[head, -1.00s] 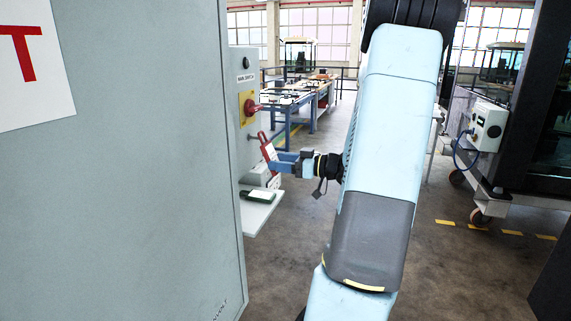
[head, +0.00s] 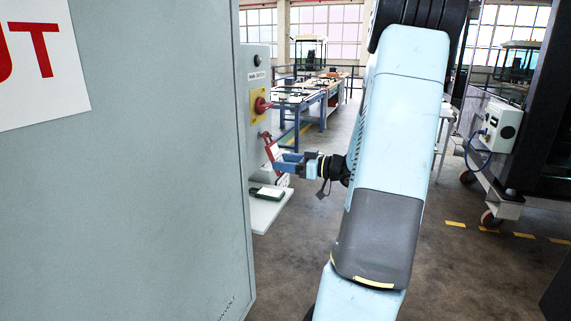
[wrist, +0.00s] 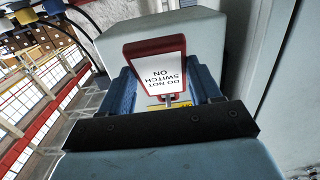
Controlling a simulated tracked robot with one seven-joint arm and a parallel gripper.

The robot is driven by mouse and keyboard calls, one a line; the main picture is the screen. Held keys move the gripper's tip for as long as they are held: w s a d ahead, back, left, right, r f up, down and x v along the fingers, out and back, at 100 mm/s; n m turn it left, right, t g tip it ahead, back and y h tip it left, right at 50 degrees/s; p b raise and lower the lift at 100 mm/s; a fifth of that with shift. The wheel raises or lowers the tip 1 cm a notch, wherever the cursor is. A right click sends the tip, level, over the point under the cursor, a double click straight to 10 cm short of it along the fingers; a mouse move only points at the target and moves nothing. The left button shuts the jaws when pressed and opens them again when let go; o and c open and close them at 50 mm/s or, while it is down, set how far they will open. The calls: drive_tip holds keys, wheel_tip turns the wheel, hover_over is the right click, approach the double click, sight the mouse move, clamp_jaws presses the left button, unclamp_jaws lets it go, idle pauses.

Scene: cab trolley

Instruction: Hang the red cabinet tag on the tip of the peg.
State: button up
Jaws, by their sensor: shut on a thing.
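The red cabinet tag (head: 270,147) is in my gripper (head: 280,162), beside the grey switch panel (head: 257,152). It is tilted and sits below the main switch (head: 259,104), a red knob on a yellow plate. In the wrist view the tag (wrist: 154,68) has a red frame and a white face reading "DO NOT SWITCH ON", upside down. The blue fingers of my gripper (wrist: 165,90) are shut on its lower part. A small metal piece (wrist: 169,99) shows at its lower edge. I cannot make out the peg for certain in either view.
A small shelf (head: 266,214) with a dark green-and-white device (head: 267,192) juts out below the panel. A large grey cabinet door (head: 150,200) fills the left side. In the wrist view a grey box (wrist: 205,45) stands behind the tag.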

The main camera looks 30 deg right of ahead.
drive_tip(key=o, duration=1.1)
drive_tip(key=v, duration=1.3)
drive_tip(key=shift+s+d, duration=0.25)
drive_tip(key=shift+s, duration=0.1)
